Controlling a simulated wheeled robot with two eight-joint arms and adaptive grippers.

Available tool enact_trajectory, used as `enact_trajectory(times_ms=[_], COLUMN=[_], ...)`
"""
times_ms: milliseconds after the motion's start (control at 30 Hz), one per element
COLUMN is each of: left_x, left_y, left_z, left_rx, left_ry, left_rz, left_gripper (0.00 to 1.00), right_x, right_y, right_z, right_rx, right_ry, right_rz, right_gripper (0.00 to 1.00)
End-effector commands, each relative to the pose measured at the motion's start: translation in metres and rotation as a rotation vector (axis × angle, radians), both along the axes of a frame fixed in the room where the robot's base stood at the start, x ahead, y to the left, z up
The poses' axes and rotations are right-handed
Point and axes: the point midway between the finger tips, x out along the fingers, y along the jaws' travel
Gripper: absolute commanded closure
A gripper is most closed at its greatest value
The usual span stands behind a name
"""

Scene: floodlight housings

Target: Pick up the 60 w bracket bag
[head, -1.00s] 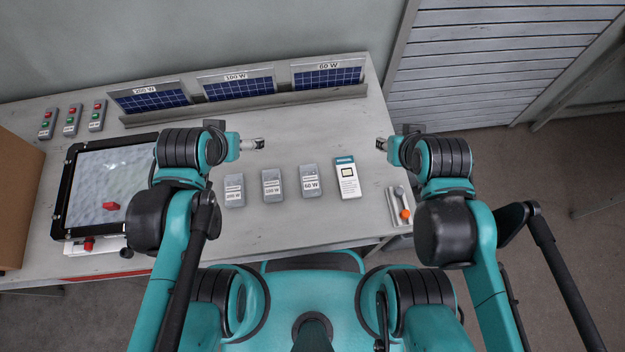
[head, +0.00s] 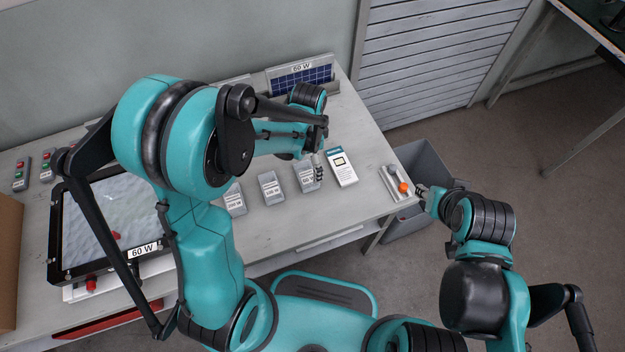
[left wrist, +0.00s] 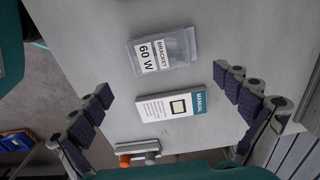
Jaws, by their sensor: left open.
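The 60 W bracket bag (head: 302,178) is a grey bag with a white label, lying flat on the table in the head view. My left gripper partly covers it there. In the left wrist view the bag (left wrist: 165,52) shows whole, with "BRACKET 60 W" readable. My left gripper (head: 318,170) is open and empty, above the bag and the manual. Its two fingers (left wrist: 165,82) spread on either side of the view, with the bag beyond the tips. My right gripper (head: 421,192) is past the table's right edge; its jaw state is unclear.
A white and teal manual (head: 341,167) lies right beside the bag. Two similar bags, a middle one (head: 271,188) and a left one (head: 235,200), lie to its left. A tray with an orange-tipped tool (head: 402,187) sits near the right edge. A grey bin (head: 428,160) stands beyond.

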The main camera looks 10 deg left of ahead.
Motion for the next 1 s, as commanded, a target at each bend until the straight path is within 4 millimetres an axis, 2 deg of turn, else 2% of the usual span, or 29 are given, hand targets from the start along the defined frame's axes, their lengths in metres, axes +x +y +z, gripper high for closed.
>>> enact_trajectory(times_ms=[100,267,500,767,933,967,1000], left_x=[0.0,-0.002,-0.005,-0.005,-0.005,-0.005,-0.005], left_y=[0.001,0.003,0.007,0.007,0.007,0.007,0.007], left_z=[-0.016,-0.03,-0.066,-0.068,-0.068,-0.068,-0.068], left_rx=[0.0,0.0,0.0,0.0,0.0,0.0,0.0], left_ry=[0.0,-0.001,-0.001,-0.002,-0.002,-0.002,-0.002], left_rz=[0.001,0.003,0.004,0.004,0.004,0.004,0.004], left_gripper=[0.0,0.0,0.0,0.0,0.45,0.52,0.52], right_x=[0.0,0.0,0.0,0.0,0.0,0.0,0.0], right_y=[0.0,0.0,0.0,0.0,0.0,0.0,0.0], right_z=[-0.008,-0.016,-0.036,-0.035,-0.035,-0.035,-0.035], right_rx=[0.0,0.0,0.0,0.0,0.0,0.0,0.0], right_ry=[0.0,0.0,0.0,0.0,0.0,0.0,0.0], right_rz=[0.0,0.0,0.0,0.0,0.0,0.0,0.0], right_gripper=[0.65,0.65,0.65,0.65,0.65,0.65,0.65])
